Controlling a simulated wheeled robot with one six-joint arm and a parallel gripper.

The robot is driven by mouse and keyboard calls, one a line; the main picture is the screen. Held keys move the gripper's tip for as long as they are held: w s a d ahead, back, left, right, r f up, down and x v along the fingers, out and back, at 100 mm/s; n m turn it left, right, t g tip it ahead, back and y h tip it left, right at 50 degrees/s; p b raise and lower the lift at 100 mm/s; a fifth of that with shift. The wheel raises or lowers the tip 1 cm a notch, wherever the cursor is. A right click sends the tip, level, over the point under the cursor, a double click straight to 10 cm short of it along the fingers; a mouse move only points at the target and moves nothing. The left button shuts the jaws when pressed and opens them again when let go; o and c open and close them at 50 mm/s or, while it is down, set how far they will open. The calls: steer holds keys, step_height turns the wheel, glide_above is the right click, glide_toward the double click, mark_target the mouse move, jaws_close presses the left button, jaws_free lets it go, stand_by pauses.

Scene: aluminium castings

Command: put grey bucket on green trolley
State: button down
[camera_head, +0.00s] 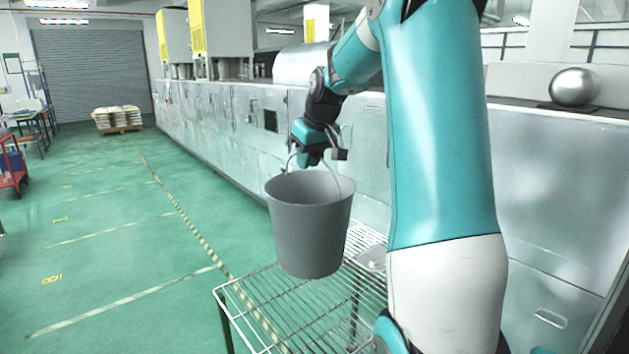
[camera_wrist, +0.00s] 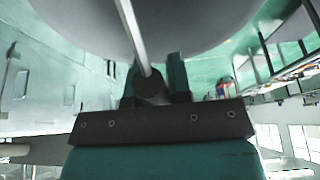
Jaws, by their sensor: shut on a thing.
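The grey bucket (camera_head: 309,225) hangs upright from its thin wire handle in the head view. My gripper (camera_head: 316,158) is above the bucket's rim and shut on the handle. In the wrist view the pale handle runs down between the dark fingers of my gripper (camera_wrist: 153,82), and the grey bucket (camera_wrist: 195,22) fills the top. The bucket is in front of a wire rack (camera_head: 262,309) in the head view; I cannot tell whether its base touches the rack. I cannot make out a green trolley in either view.
A long metal-clad machine (camera_head: 240,120) runs along the right side behind the bucket. A shiny metal ellipsoid (camera_head: 575,87) rests on a ledge at right. A red trolley (camera_head: 12,165) stands at far left, and a loaded pallet (camera_head: 118,119) stands far back. The green floor between is clear.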

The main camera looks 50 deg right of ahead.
step_height(320, 180, down, 19)
steer(key=p, duration=0.4)
steer(key=shift+d+r, duration=0.1)
steer(key=shift+r, duration=0.1)
steer(key=shift+f, duration=0.15)
steer(key=c, duration=1.1)
jaws_free()
steer(key=shift+o, duration=0.2)
